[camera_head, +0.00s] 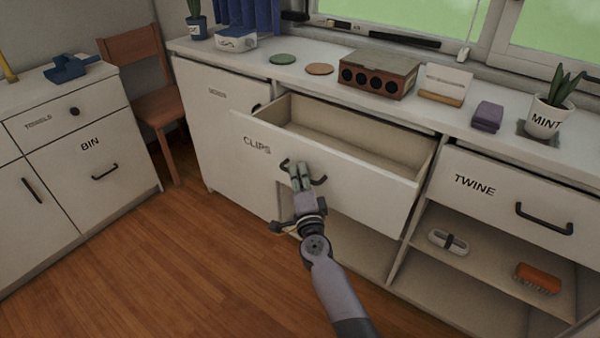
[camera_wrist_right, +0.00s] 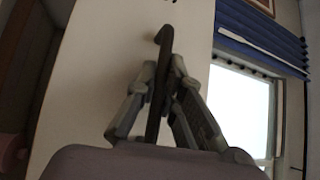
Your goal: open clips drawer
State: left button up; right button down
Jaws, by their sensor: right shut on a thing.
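The clips drawer (camera_head: 235,127) is pulled out of the white counter, and its inside looks empty. Its front carries the label CLIPS and a dark handle (camera_head: 319,181). My right gripper (camera_head: 298,172) is shut on that handle, and covers its middle part. In the right wrist view the handle (camera_wrist_right: 160,80) stands between the two fingers of my right gripper (camera_wrist_right: 162,95), with the white drawer front behind it. My left gripper is not in view.
Below the drawer is an open space. The twine drawer (camera_head: 490,215) at the right is closed, above a shelf with an orange brush (camera_head: 537,278). A speaker-like box (camera_head: 379,73) and a potted plant (camera_head: 545,117) stand on the counter. The wooden floor (camera_head: 170,260) at left is clear.

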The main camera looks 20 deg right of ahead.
jog(key=shift+f, duration=0.1)
jog(key=c, duration=1.7)
grip_release()
jog(key=s, duration=0.4)
jog(key=s+a+f, duration=0.1)
jog(key=s, duration=0.7)
jog(key=shift+a+f, duration=0.15)
jog(key=shift+f, duration=0.1)
jog(key=shift+w, duration=0.1)
